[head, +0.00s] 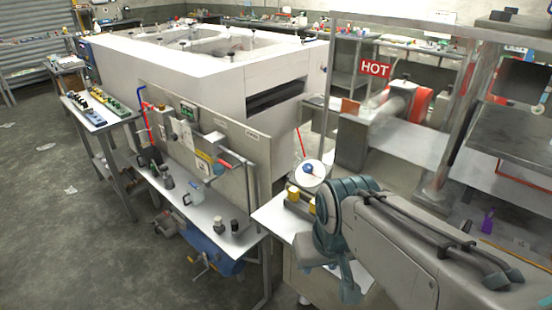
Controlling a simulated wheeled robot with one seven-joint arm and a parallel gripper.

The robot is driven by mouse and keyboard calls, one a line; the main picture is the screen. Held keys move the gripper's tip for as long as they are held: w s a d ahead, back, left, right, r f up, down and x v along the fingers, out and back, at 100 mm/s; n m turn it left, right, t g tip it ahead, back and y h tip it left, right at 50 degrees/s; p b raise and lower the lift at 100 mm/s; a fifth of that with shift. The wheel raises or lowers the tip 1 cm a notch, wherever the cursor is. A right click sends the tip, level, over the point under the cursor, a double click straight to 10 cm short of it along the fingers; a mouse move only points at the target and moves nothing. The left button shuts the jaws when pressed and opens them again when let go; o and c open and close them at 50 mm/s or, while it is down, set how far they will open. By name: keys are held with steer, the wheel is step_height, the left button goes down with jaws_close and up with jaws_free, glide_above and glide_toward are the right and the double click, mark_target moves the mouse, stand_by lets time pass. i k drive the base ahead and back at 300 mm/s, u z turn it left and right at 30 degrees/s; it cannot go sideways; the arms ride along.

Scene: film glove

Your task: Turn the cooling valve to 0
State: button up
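A round white dial with a blue knob (308,170) stands at the near end of the machine, just above and left of my arm's teal joint. It looks like the cooling valve, but its markings are too small to read. Yellow blocks (293,193) sit just below it, partly hidden by my arm. My arm reaches in from the lower right and bends downward at the teal joint. My gripper's fingers cannot be made out, and no contact with the dial shows.
A large white machine (200,65) fills the middle. Its front panel has red and blue pipes above a narrow bench (195,205) with small containers. A red HOT sign (375,68) hangs at a metal frame on the right. Open floor (50,200) lies at left.

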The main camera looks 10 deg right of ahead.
mark_target(308, 168)
steer(key=u, duration=0.5)
steer(key=i, duration=0.7)
steer(key=z, duration=2.1)
